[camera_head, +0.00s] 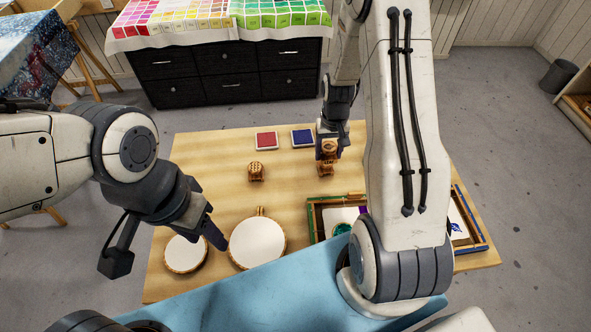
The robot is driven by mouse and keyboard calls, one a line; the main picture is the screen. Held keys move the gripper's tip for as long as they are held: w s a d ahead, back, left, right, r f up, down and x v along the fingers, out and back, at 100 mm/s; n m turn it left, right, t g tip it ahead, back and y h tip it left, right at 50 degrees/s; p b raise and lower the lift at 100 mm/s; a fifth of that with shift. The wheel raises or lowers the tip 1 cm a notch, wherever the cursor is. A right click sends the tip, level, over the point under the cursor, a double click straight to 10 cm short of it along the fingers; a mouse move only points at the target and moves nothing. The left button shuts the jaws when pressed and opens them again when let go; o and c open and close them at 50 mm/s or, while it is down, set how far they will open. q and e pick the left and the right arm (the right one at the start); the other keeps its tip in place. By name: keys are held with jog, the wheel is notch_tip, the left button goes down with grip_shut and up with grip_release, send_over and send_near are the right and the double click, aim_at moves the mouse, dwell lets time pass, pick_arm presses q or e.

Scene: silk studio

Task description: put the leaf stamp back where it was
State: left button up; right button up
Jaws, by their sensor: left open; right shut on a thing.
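My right gripper (329,140) is shut on a brown wooden stamp (326,168) at the right back of the table. The stamp looks upright; whether its base touches the table is unclear. A second wooden stamp (256,172) stands on the table left of it, apart from both grippers. The stamp faces are hidden, so I cannot tell by sight which bears the leaf. A red ink pad (266,140) and a blue ink pad (302,137) lie behind them. My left gripper (168,254) is open and empty, above the table's front left.
A small round hoop (184,256) and a larger one (258,245), both with white cloth, lie in front. A wooden frame (313,218) at front right is partly hidden by my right arm. Bare wooden table (210,180) shows left of the second stamp. Light blue cloth (270,300) covers the front edge.

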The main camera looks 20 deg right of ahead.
jog(key=p, duration=0.4)
send_over(291, 174)
notch_tip(291, 174, down, 7)
jog(key=shift+d+r, duration=0.1)
jog(key=shift+r, duration=0.05)
notch_tip(291, 174, down, 4)
jog(key=shift+r+p, duration=0.15)
jog(key=shift+p, duration=0.6)
jog(key=shift+f, duration=0.2)
jog(key=shift+f, duration=0.2)
jog(key=o, duration=1.1)
jog(key=shift+c, duration=0.2)
